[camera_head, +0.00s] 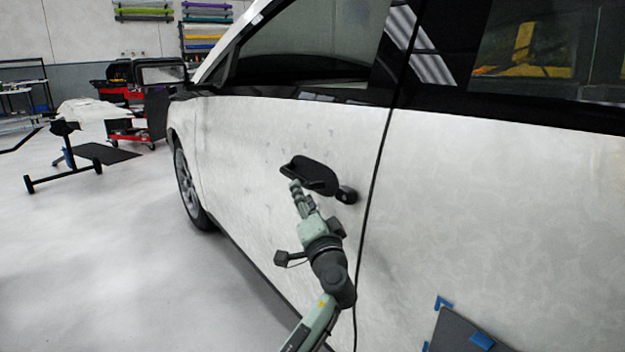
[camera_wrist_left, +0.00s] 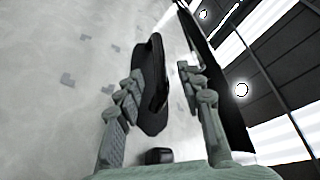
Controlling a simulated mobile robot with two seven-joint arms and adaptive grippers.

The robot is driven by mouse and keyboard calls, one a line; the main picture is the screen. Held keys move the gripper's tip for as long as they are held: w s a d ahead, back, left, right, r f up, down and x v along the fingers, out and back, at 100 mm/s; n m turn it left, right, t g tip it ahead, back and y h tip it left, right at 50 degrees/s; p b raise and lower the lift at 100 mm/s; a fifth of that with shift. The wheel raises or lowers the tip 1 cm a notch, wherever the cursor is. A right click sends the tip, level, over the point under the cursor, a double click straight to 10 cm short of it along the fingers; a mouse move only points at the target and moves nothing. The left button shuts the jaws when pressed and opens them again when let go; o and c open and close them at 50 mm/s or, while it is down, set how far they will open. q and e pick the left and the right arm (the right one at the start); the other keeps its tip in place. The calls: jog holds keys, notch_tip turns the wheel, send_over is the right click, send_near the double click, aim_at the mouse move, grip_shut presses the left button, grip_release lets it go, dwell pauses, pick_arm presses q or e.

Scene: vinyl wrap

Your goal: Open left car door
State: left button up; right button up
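The left car door (camera_head: 270,150) is pale with a mottled surface and stands flush with the panel behind it. Its black handle (camera_head: 318,174) sits near the rear edge of the door, with a small black end piece (camera_head: 346,195) beside it. My left gripper (camera_head: 297,186) is at the front lower part of the handle. In the left wrist view the gripper (camera_wrist_left: 162,80) is open, with its two fingers spread on either side of the black handle (camera_wrist_left: 153,95). A gap shows between the handle and the right-hand finger. Contact at the left-hand finger is unclear. My right gripper is not in view.
The side mirror (camera_head: 160,73) juts out at the car's front. A black stand (camera_head: 65,160) and a red cart (camera_head: 125,115) are farther left. A dark panel with blue tape (camera_head: 465,335) is at bottom right. The floor beside the door is clear.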

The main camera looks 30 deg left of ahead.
pick_arm(q)
jog(key=p+x, duration=0.1)
jog(key=x, duration=0.6)
jog(key=shift+w+a+r, duration=0.1)
jog(key=shift+w+a, duration=0.15)
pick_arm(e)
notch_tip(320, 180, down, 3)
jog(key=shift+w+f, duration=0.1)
pick_arm(q)
jog(key=shift+c, duration=0.6)
grip_shut()
